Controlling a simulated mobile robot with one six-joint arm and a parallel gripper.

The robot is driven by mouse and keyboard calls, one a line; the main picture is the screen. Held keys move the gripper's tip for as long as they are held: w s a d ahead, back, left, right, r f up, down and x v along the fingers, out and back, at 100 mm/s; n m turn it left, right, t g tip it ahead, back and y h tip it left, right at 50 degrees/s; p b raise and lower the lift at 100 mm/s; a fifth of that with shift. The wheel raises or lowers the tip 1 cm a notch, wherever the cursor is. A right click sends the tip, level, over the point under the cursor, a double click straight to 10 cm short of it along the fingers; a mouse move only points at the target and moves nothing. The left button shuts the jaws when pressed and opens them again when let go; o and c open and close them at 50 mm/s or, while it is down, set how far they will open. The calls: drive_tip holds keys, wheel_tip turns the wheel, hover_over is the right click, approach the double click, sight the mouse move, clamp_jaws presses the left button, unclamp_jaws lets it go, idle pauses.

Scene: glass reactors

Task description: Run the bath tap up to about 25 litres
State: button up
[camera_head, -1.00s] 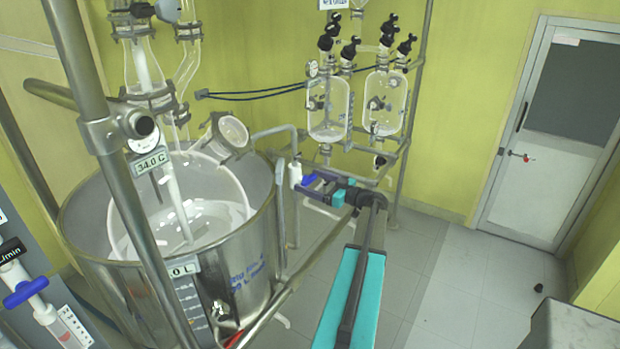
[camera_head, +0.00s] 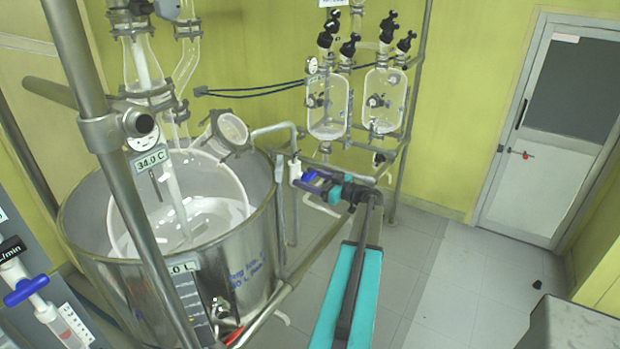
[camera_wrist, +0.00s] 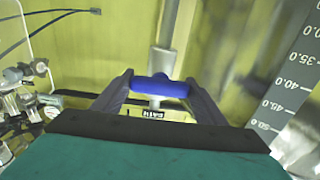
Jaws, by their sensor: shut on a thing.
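The steel bath (camera_head: 230,255) stands at the left in the head view, around a glass vessel. Its tap has a white body (camera_head: 295,168) beside the bath's right rim, with a bent grey spout. My gripper (camera_head: 308,178) is shut on the blue tap handle (camera_head: 311,184). In the wrist view the handle (camera_wrist: 160,86) lies crosswise between my two fingers, above a small label reading "BATH". The bath's litre display (camera_head: 182,267) is partly hidden by a post; only ".0 L" shows. I cannot tell the water level.
A steel post (camera_head: 115,180) crosses in front of the bath. Another blue-handled valve (camera_head: 25,291) is at the lower left. Two glass vessels (camera_head: 328,108) hang on a rack behind my gripper. A numbered scale (camera_wrist: 290,85) shows at the wrist view's right. Floor on the right is mostly clear.

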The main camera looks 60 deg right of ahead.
drive_tip(key=shift+s+d, duration=0.1)
drive_tip(key=n+b, duration=0.4)
drive_tip(key=shift+f+n, duration=0.15)
drive_tip(key=shift+n, duration=0.15)
drive_tip(key=n+b, duration=0.3)
drive_tip(key=n, duration=0.1)
drive_tip(key=shift+n, duration=0.3)
drive_tip(key=o, duration=1.1)
drive_tip(key=shift+c, duration=0.2)
drive_tip(key=shift+s, duration=0.1)
